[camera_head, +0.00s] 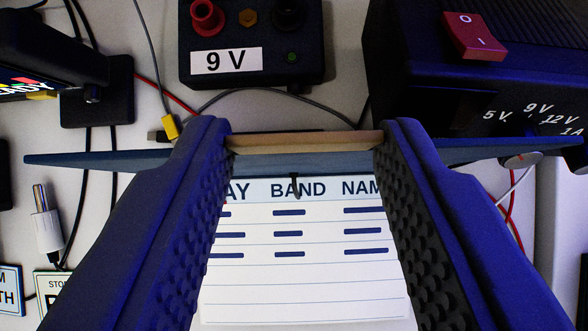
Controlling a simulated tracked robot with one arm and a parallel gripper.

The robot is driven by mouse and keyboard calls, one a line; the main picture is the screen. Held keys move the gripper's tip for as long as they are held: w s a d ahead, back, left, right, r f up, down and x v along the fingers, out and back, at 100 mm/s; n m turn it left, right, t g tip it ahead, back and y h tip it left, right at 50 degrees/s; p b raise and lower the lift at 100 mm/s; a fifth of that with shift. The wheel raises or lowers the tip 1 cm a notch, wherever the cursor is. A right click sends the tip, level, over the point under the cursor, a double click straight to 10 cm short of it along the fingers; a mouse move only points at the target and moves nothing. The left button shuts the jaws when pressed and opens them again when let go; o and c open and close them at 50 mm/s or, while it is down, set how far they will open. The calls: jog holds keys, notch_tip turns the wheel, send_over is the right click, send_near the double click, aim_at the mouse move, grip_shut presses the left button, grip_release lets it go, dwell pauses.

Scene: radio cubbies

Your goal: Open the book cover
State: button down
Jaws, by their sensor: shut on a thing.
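The book's white page (305,270) faces me at the lower middle, with a header reading "BAND", parts of two other words, and rows of short dark dashes. The blue cover (100,160) stands nearly edge-on as a long thin strip across the top of the page, its ends reaching past both fingers. A tan strip (305,140) lies along its far side, between the fingertips. My gripper (307,145) has its two blue fingers apart, shut on the cover's tan strip. The fingers hide the page's sides and parts of the cover.
A black box marked "9 V" (290,65) stands behind the cover. A large dark power unit with a red switch (474,36) is at upper right, close to the cover's right end. Cables and a white plug (47,228) lie at left.

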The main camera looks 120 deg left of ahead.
jog(key=shift+s+d+f, duration=0.1)
jog(key=shift+s+f, duration=0.05)
jog(key=shift+f, duration=0.05)
jog(key=c, duration=1)
grip_release()
jog(key=shift+c, duration=0.2)
jog(key=shift+o, duration=1)
jog(key=shift+r, duration=0.1)
jog(key=shift+s+a+r, duration=0.1)
jog(key=shift+a+r, duration=0.2)
jog(key=shift+r, duration=0.2)
jog(key=v, duration=1.2)
jog(key=shift+s, duration=0.15)
jog(key=shift+s, duration=0.1)
